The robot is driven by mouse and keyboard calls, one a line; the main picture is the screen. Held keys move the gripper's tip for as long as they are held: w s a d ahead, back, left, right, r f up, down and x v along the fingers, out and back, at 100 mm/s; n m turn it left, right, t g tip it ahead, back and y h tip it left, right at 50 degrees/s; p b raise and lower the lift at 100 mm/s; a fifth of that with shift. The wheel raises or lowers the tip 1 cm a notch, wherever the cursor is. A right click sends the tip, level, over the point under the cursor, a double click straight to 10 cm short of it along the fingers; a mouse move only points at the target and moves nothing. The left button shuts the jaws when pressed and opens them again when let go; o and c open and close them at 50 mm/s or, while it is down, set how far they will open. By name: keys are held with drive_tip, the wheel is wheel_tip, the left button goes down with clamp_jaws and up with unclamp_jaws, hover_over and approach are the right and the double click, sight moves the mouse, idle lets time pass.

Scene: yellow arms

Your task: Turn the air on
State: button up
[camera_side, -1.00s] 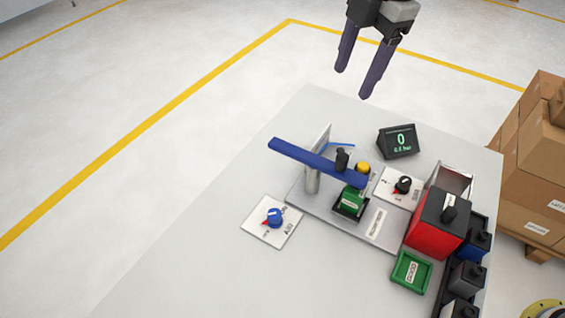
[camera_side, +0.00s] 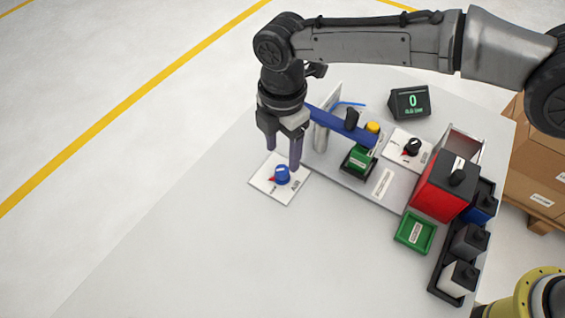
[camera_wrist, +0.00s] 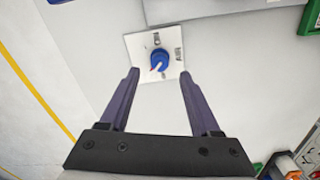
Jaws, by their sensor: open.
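A blue knob with a red pointer (camera_side: 282,174) sits on a white labelled plate (camera_side: 263,184) at the left of the table. It also shows in the wrist view as a blue knob (camera_wrist: 159,59) on its white plate (camera_wrist: 137,43), with a label reading "AIR". In that view the red pointer is toward the lower left. My gripper (camera_side: 283,160) is open and points down over the plate's far side. Its purple fingers (camera_wrist: 158,85) are spread apart, and the knob shows ahead between their tips, not gripped.
A blue bar (camera_side: 340,127) crosses a fixture beside my gripper. A display (camera_side: 410,103) reading 0, a plate with a black knob (camera_side: 402,155), a red box (camera_side: 440,188) and a green tray (camera_side: 401,232) stand to the right. The table's front left is clear.

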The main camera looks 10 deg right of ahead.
sight(282, 169)
drive_tip(key=shift+f, duration=2.75)
drive_tip(key=shift+c, duration=0.3)
clamp_jaws()
